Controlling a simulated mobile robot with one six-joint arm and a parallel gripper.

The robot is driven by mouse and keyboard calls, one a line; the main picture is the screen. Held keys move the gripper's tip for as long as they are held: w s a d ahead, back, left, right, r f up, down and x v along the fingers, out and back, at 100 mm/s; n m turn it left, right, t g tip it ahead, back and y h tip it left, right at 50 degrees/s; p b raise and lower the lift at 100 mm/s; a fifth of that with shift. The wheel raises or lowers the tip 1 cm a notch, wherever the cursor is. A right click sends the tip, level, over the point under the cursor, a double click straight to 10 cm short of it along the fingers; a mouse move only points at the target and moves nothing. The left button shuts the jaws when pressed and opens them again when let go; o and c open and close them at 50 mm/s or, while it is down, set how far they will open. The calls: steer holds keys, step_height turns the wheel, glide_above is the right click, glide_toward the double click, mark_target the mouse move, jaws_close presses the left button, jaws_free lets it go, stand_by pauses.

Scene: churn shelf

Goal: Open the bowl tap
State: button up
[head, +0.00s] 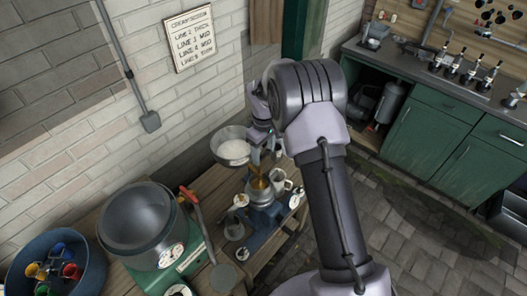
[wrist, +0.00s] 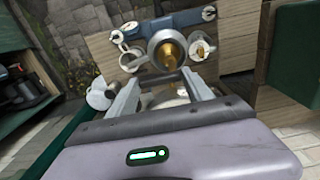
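A metal bowl with pale contents (head: 232,149) is held above the wooden bench in the head view, just left of my gripper (head: 263,160). A brass tap-like part (head: 259,183) shows below the gripper, over a blue and metal stand. In the wrist view the brass part (wrist: 169,52) lies across a round metal vessel (wrist: 160,41), just beyond the fingertips. My gripper (wrist: 160,79) is open there, its two fingers wide apart with nothing clearly held. A pale round surface (wrist: 165,98) shows between the fingers. Whether a finger touches the tap cannot be told.
Cups and small pots (head: 280,180) crowd the stand. A green machine with a large drum (head: 143,217) and a blue tub of coloured pieces (head: 55,265) stand left. A brick wall (head: 100,100) is behind; green cabinets (head: 435,135) are right, across open paving.

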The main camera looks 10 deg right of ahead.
steer(key=shift+c, duration=1.1)
steer(key=shift+s+a+m+b, duration=0.1)
steer(key=shift+s+m+b, duration=0.8)
steer(key=shift+m, duration=2.05)
steer(key=shift+s+a+m+b, duration=0.15)
steer(key=shift+m+b, duration=1.3)
steer(key=shift+m, duration=1.55)
steer(key=shift+s+d+m+b, duration=0.1)
steer(key=shift+s+m+b, duration=0.8)
steer(key=shift+m, duration=2.05)
steer(key=shift+w+a+b, duration=0.1)
steer(key=shift+w+b, duration=0.2)
steer(key=shift+b, duration=0.1)
steer(key=o, duration=1.4)
